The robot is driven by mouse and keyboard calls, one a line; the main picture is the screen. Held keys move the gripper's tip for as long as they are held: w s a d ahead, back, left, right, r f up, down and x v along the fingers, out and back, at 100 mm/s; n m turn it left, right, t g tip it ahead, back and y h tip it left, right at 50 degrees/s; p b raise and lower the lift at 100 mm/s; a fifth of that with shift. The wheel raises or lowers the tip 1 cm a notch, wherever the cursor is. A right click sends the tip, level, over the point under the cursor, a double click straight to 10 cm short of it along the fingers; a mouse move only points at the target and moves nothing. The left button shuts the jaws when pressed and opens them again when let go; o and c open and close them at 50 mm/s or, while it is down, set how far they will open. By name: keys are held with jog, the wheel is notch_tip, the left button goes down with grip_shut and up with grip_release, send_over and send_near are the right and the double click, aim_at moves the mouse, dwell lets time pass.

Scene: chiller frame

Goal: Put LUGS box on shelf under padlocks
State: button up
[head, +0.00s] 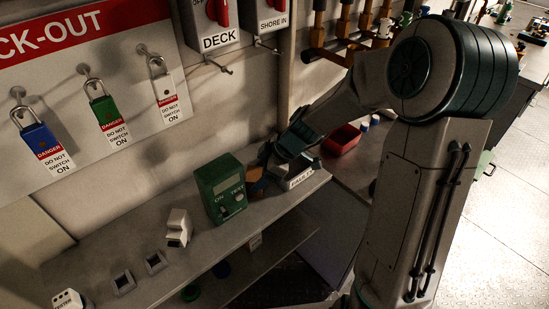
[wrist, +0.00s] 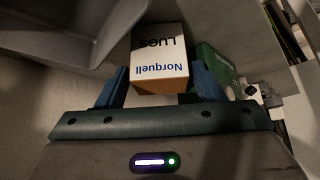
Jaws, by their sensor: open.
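The LUGS box (wrist: 160,52), white on top with an orange-brown side, sits between the two fingers of my gripper (wrist: 158,78) in the wrist view. My gripper is open around it; I cannot tell whether a finger touches it. In the head view a brown part of the box (head: 255,176) shows beside my gripper (head: 268,158), which hides the rest. It stands on the shelf (head: 215,243), right of the green tester. Three padlocks, blue (head: 38,138), green (head: 104,112) and white (head: 163,86), hang on the lock-out board above the shelf's left part.
The green tester (head: 221,190) stands close left of the box. A white device (head: 178,228), two small square pieces and a white block (head: 67,299) stand further left, with bare shelf between them. A red bin (head: 343,138) lies to the right.

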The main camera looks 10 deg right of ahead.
jog(key=w+v, duration=0.1)
jog(key=v, duration=0.7)
jog(key=s+d+r+m+h, duration=0.2)
jog(key=s+d+m+h, duration=0.1)
jog(key=s+m, duration=0.5)
jog(key=s+d+r+m+t+h, duration=0.1)
jog(key=s+d+r+m+h, duration=0.2)
jog(key=s+d+m, duration=0.2)
jog(key=s+m, duration=0.3)
jog(key=s, duration=0.2)
jog(key=shift+s+t, duration=0.3)
jog(key=shift+s, duration=0.05)
